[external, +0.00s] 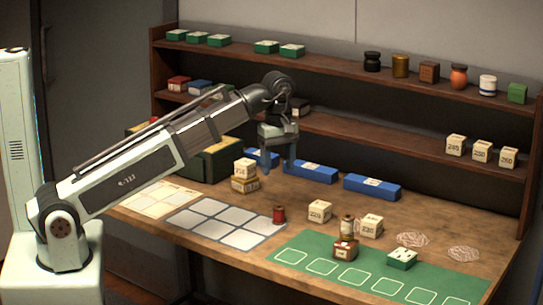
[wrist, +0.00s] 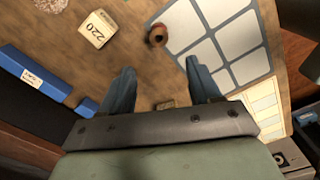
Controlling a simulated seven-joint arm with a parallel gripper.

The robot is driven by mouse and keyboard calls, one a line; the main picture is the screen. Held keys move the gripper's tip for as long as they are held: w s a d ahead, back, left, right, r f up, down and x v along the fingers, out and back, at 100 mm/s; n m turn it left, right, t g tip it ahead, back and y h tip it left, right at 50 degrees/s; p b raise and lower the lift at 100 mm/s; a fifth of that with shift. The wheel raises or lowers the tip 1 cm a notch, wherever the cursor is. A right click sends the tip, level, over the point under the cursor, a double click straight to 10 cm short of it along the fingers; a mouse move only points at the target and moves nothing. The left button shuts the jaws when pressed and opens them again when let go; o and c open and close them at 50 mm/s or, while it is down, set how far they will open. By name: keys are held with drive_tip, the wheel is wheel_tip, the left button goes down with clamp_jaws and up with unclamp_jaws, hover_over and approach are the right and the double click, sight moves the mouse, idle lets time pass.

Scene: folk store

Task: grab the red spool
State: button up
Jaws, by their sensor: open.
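The red spool (external: 279,214) stands upright on the table at the right edge of the grey grid mat (external: 196,224). In the wrist view the red spool (wrist: 157,35) shows from above, beside the light grid mat (wrist: 176,50) and ahead of the fingers. My gripper (external: 279,168) hangs above the table, behind and higher than the spool. Its two fingers are apart with nothing between them, as the wrist view (wrist: 162,82) also shows. The spool is not touched by the gripper.
A cream block marked 220 (external: 320,211) stands right of the spool. Stacked cream blocks (external: 245,176) stand to its left. Another spool (external: 347,226) sits on a brown block (external: 345,248). Blue boxes (external: 311,172) line the back under the shelves (external: 345,107). A green mat (external: 350,272) lies in front.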

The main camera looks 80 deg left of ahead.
sight(279, 206)
drive_tip(key=shift+w+f, duration=0.15)
drive_tip(key=shift+f, duration=6.45)
drive_tip(key=shift+c, duration=0.2)
drive_tip(key=c, duration=1)
drive_tip(key=shift+o, duration=0.2)
drive_tip(key=shift+r, duration=0.2)
